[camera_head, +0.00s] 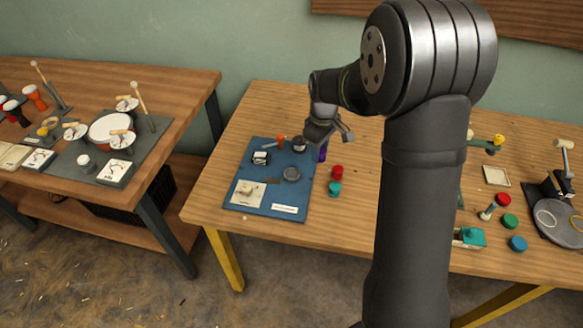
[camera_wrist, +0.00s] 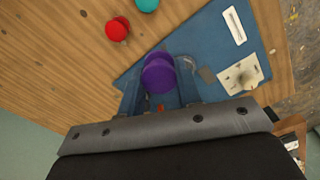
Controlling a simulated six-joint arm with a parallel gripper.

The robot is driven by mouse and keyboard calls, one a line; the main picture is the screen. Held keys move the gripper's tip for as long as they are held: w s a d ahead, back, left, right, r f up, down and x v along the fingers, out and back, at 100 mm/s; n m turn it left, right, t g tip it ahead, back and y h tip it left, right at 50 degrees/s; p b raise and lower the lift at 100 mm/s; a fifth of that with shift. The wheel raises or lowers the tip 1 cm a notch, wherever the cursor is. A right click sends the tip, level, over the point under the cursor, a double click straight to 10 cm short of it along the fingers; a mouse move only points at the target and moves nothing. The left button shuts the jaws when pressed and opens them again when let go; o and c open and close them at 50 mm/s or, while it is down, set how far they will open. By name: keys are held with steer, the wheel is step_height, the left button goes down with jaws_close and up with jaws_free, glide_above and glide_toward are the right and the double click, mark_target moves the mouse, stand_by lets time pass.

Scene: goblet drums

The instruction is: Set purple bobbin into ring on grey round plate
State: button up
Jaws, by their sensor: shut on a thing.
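The purple bobbin (camera_wrist: 158,73) is between the fingers of my gripper (camera_wrist: 158,92), which is shut on it. In the head view a bit of the purple bobbin (camera_head: 322,154) shows below my gripper (camera_head: 333,138), near the back right corner of the blue mat. Whether it touches the surface below cannot be told. The grey round plate (camera_head: 562,237) is at the far right of the table, cut off by the picture edge. A pale ring (camera_head: 545,218) lies on it, and part of another ring (camera_head: 577,223) shows at the edge.
A red bobbin (camera_head: 337,172) and a teal one (camera_head: 334,189) stand right of the blue mat (camera_head: 240,205). Green (camera_head: 510,221) and blue (camera_head: 517,243) pieces stand left of the plate. A mallet on a black stand (camera_head: 564,160) rises behind the plate. My arm hides the table's middle.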

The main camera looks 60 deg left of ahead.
glide_above(291, 173)
step_height(291, 173, down, 5)
steer(key=shift+d+f, duration=0.1)
steer(key=shift+f, duration=1.95)
steer(key=shift+f, duration=0.1)
steer(key=shift+f, duration=0.25)
steer(key=o, duration=0.9)
steer(key=shift+o, duration=0.2)
step_height(291, 173, up, 13)
steer(key=shift+f, duration=0.25)
